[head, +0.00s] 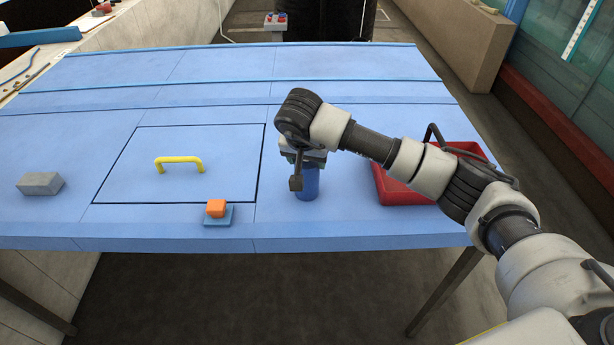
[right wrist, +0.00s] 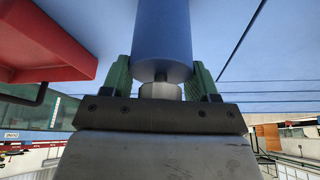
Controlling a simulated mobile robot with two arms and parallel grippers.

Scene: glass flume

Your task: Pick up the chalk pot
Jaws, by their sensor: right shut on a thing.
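The chalk pot, a plain blue cylinder (head: 308,184), is upright at the front of the blue table, right of the hatch. My right gripper (head: 308,156) is above it, pointing down, with its jaws shut on its upper part. The right wrist view shows the blue cylinder (right wrist: 162,40) between two green fingers, one on each side. A pale round piece shows at its end near the palm. I cannot tell whether the pot's base touches the table. My left gripper is not in view.
A red tray (head: 388,190) lies close to the right, partly behind my right arm. A hatch with a yellow handle (head: 180,162) is left of the pot. An orange block on a blue base (head: 217,212) sits near the front edge. A grey block (head: 40,183) lies far left.

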